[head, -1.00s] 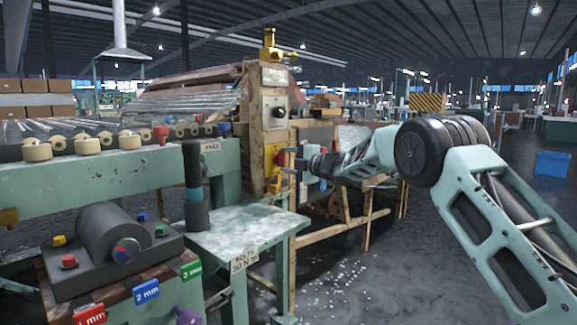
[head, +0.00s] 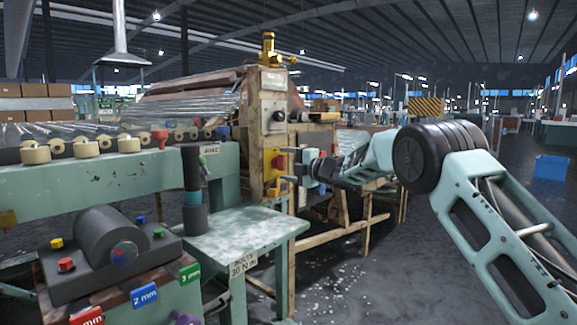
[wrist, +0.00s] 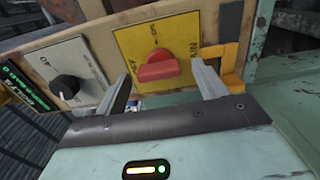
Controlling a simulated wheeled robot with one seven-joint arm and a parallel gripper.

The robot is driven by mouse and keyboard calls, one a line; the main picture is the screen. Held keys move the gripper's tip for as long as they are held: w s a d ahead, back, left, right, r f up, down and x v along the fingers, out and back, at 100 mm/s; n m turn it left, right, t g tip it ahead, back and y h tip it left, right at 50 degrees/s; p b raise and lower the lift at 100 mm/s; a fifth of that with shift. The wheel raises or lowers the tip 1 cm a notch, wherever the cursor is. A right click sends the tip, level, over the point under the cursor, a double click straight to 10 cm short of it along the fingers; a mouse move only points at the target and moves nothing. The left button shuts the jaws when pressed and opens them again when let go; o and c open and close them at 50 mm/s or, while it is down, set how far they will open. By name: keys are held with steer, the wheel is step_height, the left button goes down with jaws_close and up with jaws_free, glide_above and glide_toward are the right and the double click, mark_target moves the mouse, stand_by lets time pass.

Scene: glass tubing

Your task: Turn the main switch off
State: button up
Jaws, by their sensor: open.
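The main switch is a red rotary knob (wrist: 157,67) on a yellow plate (wrist: 188,32) in the wrist view. Its handle lies roughly across the plate, and the plate's lettering is only partly legible. In the head view the red knob (head: 281,162) shows on the side of the worn cream machine post (head: 256,140). My gripper (wrist: 160,85) is open and empty. Its two fingers stand on either side of the knob's lower part in the wrist view, apart from it. In the head view my gripper (head: 290,170) is just right of the switch; I cannot tell the exact gap.
A grey panel with a black knob (wrist: 66,87) sits left of the switch, with a green-lit display (wrist: 28,85) beyond. A yellow bracket (wrist: 226,62) stands close by the right finger. A green side table (head: 240,228) stands below the post.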

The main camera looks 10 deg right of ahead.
steer(key=p+v, duration=0.2)
steer(key=v, duration=1.5)
steer(key=shift+s, duration=0.15)
steer(key=shift+d, duration=0.1)
